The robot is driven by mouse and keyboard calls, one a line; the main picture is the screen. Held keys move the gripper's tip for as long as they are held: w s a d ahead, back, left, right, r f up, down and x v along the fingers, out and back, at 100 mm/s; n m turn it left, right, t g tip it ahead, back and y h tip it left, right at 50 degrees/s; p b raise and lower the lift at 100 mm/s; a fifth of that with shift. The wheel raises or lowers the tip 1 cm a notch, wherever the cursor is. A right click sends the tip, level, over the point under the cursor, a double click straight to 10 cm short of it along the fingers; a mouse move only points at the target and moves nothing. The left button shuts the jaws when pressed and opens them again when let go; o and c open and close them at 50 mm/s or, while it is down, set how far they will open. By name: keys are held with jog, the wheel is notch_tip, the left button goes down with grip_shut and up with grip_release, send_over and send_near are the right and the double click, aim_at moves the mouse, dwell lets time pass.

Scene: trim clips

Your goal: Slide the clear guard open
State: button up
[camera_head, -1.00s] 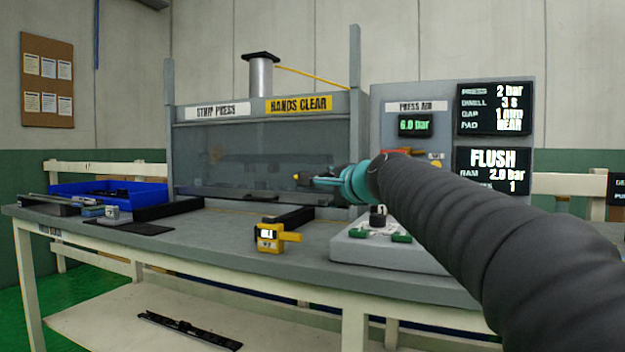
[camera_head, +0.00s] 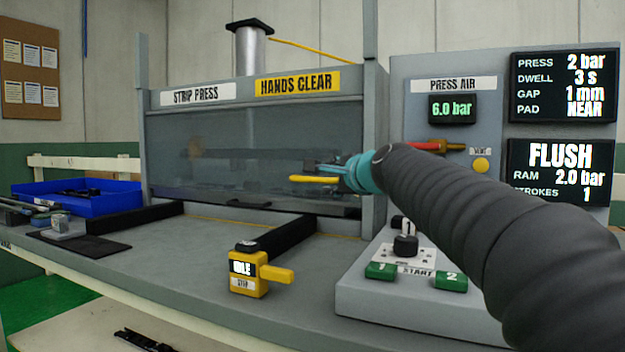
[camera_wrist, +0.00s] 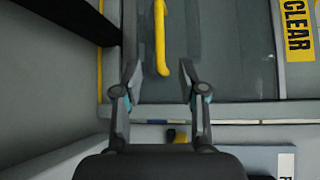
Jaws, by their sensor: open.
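The clear guard (camera_head: 225,150) is a smoky see-through panel across the front of the strip press, and it is down. It also shows in the wrist view (camera_wrist: 225,60). A yellow bar handle (camera_head: 312,180) is on its right part. In the wrist view the handle (camera_wrist: 161,35) runs down from the top edge, its near end between my fingertips. My gripper (camera_wrist: 160,70) is open and empty, with one finger on each side of the handle's line. In the head view my gripper (camera_head: 328,170) is at the guard's right side; contact cannot be told.
A yellow stop box (camera_head: 248,272) with a lever stands on the bench in front. The control box (camera_head: 420,300) with green start buttons is at the right, below the press air panel (camera_head: 400,100). A blue bin (camera_head: 95,205) is at the left.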

aim_at(313, 179)
jog(key=p+x, duration=0.2)
jog(key=x, duration=1.1)
jog(key=shift+f+p, duration=0.15)
jog(key=shift+p, duration=0.2)
grip_shut()
